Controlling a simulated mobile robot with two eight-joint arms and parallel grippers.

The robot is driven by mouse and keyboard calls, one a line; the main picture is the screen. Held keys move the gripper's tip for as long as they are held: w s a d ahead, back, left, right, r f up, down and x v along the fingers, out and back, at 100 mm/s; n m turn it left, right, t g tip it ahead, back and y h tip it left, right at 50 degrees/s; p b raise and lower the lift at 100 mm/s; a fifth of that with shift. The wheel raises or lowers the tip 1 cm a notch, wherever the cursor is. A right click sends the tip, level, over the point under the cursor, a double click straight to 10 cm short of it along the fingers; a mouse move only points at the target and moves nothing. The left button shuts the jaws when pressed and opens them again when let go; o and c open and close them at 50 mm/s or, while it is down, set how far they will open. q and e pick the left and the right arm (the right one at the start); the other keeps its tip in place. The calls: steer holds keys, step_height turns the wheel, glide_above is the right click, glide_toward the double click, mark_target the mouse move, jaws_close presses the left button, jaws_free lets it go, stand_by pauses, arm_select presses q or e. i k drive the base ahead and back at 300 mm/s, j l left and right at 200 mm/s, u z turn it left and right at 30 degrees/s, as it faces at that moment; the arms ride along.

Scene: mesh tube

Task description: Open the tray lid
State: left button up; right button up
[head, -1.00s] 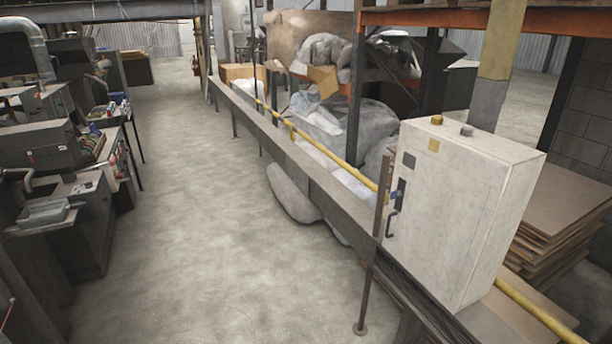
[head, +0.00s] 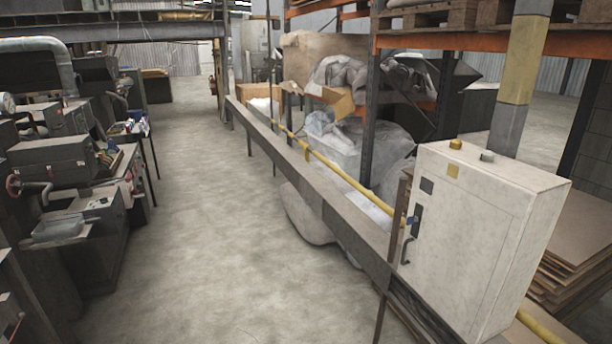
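A grey tray-like box (head: 60,229) sits on the machine bench at the left of the head view. It is small and far off, and I cannot tell whether it is the task's tray or whether it has a lid. No other tray lid can be made out. Neither of my grippers shows in the head view.
Dark machines (head: 60,160) line the left side. The concrete floor (head: 200,220) between them is clear. Stacked boards (head: 575,245) lie at far right.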

mark_target(311, 198)
steer(key=i+j+u, duration=0.1)
steer(key=i, duration=0.55)
steer(key=i+u, duration=0.1)
steer(key=i, duration=0.6)
steer(key=i+u, duration=0.1)
steer(key=i, duration=0.55)
steer(key=i+l+u, duration=0.1)
steer(key=i, duration=0.6)
steer(key=i+l+u, duration=0.1)
steer(key=i, duration=0.55)
steer(key=i+l+u, duration=0.1)
steer(key=i, duration=0.55)
steer(key=i+l, duration=0.05)
steer(key=l, duration=0.05)
